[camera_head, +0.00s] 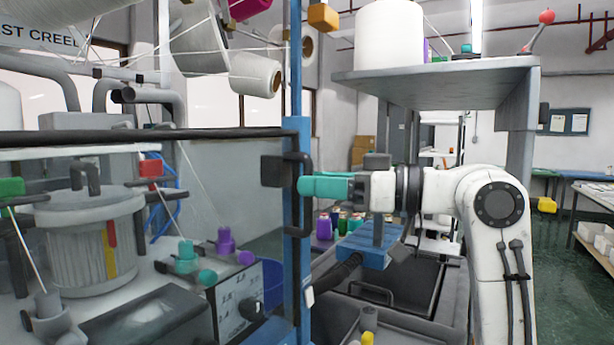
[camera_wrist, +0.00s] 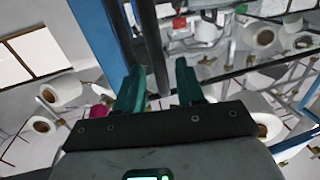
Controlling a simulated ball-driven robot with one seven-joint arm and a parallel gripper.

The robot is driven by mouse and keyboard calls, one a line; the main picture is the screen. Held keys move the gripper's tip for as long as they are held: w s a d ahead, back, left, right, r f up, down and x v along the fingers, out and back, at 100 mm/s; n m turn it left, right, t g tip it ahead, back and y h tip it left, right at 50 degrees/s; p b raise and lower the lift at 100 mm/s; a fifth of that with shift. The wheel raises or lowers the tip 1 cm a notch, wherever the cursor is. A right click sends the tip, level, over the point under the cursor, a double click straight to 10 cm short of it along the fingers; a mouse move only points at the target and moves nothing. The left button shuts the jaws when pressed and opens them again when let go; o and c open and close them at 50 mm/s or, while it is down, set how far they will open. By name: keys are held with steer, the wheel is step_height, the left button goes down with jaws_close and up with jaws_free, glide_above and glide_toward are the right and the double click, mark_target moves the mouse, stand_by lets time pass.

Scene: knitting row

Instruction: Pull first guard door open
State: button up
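The guard door is a clear panel (camera_head: 225,190) edged by a blue upright post (camera_head: 292,270). A black D-shaped handle (camera_head: 304,165) stands on the post. My gripper (camera_head: 303,187) has teal fingers that reach the handle from the right, at about its mid-height, and cover part of it. In the wrist view, the dark handle bar (camera_wrist: 153,45) runs between the two fingers of my gripper (camera_wrist: 160,78), nearer the left one. The fingers are apart, with a visible gap on the right of the bar. The door looks closed in front of the machine.
Behind the panel stand a ribbed grey canister (camera_head: 90,245) and a control box (camera_head: 240,300). A grey shelf (camera_head: 440,82) with a large white cone (camera_head: 388,35) hangs above my arm. Below it are a dark bin (camera_head: 385,285) and coloured spools (camera_head: 325,225).

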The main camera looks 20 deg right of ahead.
steer(key=shift+x, duration=1.25)
steer(key=shift+c, duration=0.3)
jaws_close()
